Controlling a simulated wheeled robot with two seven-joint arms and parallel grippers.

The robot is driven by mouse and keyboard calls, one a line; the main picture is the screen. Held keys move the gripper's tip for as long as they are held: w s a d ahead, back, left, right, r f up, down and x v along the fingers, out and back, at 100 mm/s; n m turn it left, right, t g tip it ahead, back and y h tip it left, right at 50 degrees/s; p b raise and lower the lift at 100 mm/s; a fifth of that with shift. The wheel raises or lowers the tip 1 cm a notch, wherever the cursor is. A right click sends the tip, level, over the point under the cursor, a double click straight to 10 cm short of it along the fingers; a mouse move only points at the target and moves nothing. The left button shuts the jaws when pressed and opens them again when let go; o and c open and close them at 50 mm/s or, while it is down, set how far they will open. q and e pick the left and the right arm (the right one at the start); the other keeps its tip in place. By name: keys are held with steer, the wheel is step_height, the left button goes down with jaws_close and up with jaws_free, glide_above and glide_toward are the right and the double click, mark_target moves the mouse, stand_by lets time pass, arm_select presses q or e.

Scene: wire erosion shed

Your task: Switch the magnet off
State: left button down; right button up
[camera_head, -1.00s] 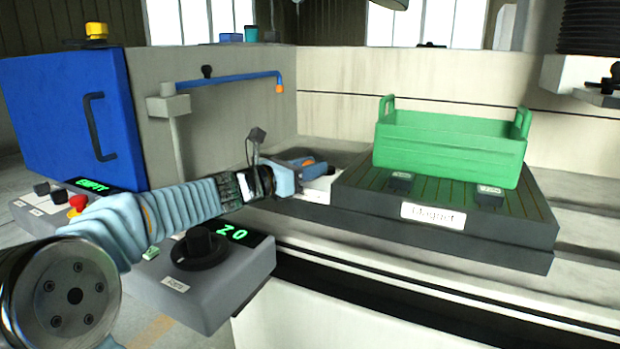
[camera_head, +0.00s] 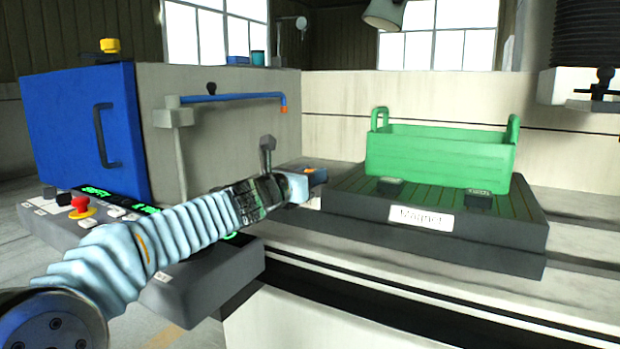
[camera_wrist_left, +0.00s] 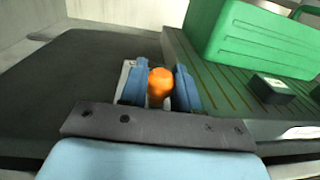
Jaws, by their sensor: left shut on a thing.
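The magnet (camera_head: 420,218) is a dark, flat block with ribbed top and a white "Magnet" label on its front. My left gripper (camera_head: 313,174) is at the magnet's left end. In the left wrist view, its blue fingers (camera_wrist_left: 159,88) are shut on an orange knob (camera_wrist_left: 160,86), which stands beside the magnet's left edge. A light plate shows behind the knob. The lever below the knob is hidden by the gripper. My right gripper is not in view.
A green crate (camera_head: 440,155) stands on the magnet, with small dark blocks (camera_head: 478,198) in front of it. Left are a blue-doored cabinet (camera_head: 75,130), a blue pipe (camera_head: 235,97) and a grey control panel (camera_head: 200,290), partly behind my arm.

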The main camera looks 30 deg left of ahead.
arm_select(q)
steer(key=c, duration=0.8)
jaws_free()
steer(key=shift+c, duration=0.2)
